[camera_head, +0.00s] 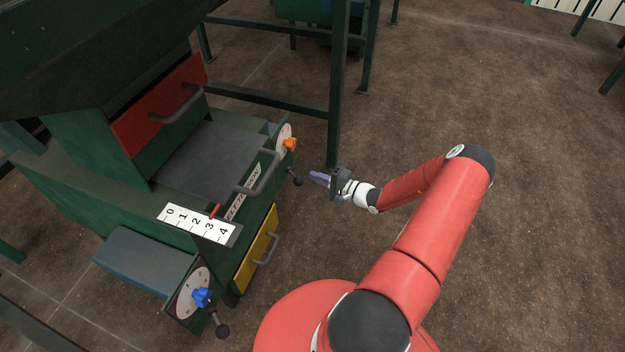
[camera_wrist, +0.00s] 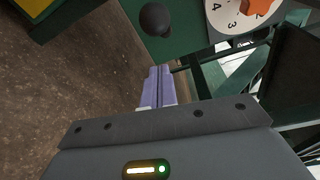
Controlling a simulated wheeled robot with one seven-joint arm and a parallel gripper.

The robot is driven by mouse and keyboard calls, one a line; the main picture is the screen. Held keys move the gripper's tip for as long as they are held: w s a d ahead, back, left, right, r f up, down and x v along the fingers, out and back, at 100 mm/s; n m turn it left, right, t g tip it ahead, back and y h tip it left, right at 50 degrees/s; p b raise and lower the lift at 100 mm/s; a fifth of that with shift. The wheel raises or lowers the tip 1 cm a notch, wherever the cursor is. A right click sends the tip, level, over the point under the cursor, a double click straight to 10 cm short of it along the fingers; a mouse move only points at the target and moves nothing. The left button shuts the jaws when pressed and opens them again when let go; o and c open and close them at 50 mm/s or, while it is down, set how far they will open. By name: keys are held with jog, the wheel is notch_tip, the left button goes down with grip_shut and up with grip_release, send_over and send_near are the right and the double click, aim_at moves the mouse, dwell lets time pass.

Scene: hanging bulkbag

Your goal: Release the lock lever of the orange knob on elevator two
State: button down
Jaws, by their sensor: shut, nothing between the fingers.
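The orange knob (camera_head: 290,144) sits on a white numbered dial (camera_head: 282,134) at the right end of the green machine. In the wrist view the orange knob (camera_wrist: 257,10) shows at the top right, cut by the edge. Its lock lever, with a black ball end (camera_head: 297,181), sticks out just below the knob; the black ball (camera_wrist: 156,20) is at the top middle of the wrist view. My gripper (camera_head: 314,176) is shut and empty, its purple fingers (camera_wrist: 158,86) pointing toward the ball from the right, a short gap apart from it.
A blue knob (camera_head: 202,297) on another dial, with its own black ball lever (camera_head: 222,331), is at the machine's front. A red drawer (camera_head: 160,105) and a yellow drawer (camera_head: 255,250) have grey handles. A green post (camera_head: 337,90) stands behind my gripper. Brown floor at right is clear.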

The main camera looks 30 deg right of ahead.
jog(key=s+p, duration=0.1)
jog(key=s, duration=0.9)
jog(key=shift+d+r, duration=0.25)
jog(key=shift+r, duration=0.2)
jog(key=s+a+r+n+g+p, duration=0.1)
jog(key=a+r+n+g, duration=0.35)
jog(key=r, duration=0.35)
jog(key=s+a+r+n+g+h+p, duration=0.1)
jog(key=a+r+n+g, duration=0.3)
jog(key=r, duration=0.3)
jog(key=s+a+r+n+g+p, duration=0.1)
jog(key=s+a+r+n+g, duration=0.1)
jog(key=a+r+g, duration=0.45)
jog(key=s+a+r+n+t+h+p, duration=0.1)
jog(key=s+a+r+t+h, duration=0.1)
jog(key=s+r, duration=0.5)
jog(key=s+a+r+n+t+h+p, duration=0.1)
jog(key=s+r+t+h, duration=0.3)
jog(key=r, duration=1.1)
jog(key=s+a+n+h, duration=0.1)
jog(key=s+h, duration=0.1)
jog(key=shift+s+a, duration=0.2)
jog(key=shift+s, duration=0.2)
